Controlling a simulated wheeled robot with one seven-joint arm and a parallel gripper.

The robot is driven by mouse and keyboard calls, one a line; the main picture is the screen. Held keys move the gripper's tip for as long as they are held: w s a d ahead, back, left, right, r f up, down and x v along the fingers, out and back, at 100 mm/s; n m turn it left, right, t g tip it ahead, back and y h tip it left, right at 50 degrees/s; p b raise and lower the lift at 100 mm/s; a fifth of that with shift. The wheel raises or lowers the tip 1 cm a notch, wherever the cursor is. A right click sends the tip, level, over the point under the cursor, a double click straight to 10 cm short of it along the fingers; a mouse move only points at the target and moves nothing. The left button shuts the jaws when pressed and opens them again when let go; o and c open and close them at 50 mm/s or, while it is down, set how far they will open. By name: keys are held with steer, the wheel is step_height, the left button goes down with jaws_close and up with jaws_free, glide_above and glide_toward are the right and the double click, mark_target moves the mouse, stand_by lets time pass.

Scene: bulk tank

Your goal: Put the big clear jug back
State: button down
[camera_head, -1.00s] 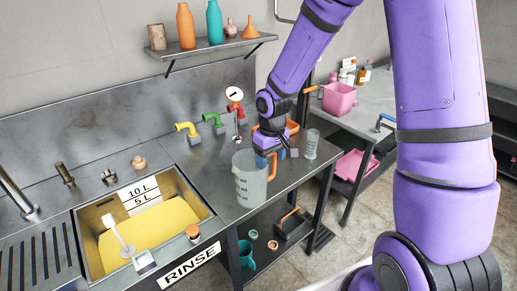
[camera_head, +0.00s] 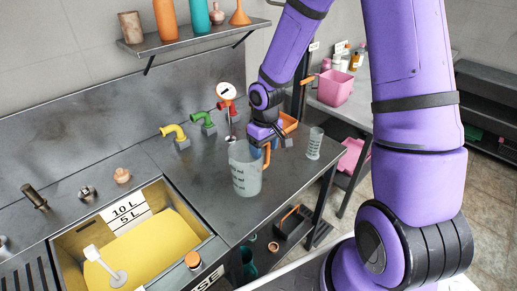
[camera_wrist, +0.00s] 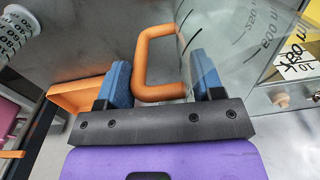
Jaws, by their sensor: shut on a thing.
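The big clear jug (camera_head: 245,172), with dark markings and an orange handle (camera_head: 267,157), is upright at the counter, right of the sink. Whether its base touches the counter I cannot tell. My gripper (camera_head: 266,142) is at its handle side and shut on the handle. In the wrist view, the orange handle (camera_wrist: 153,60) lies between the blue fingers of my gripper (camera_wrist: 162,85). The clear jug wall (camera_wrist: 240,45) shows to the right there.
A smaller clear measuring cup (camera_head: 314,143) stands right of my gripper. An orange tray (camera_head: 289,123) is behind it. The sink (camera_head: 160,240) holds yellow liquid and a white-handled tool (camera_head: 104,266). Yellow, green and red taps line the back. A shelf (camera_head: 190,42) with bottles hangs above.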

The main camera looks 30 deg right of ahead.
steer(key=shift+d+f, duration=0.15)
steer(key=shift+f, duration=0.75)
steer(key=shift+c, duration=1.2)
jaws_free()
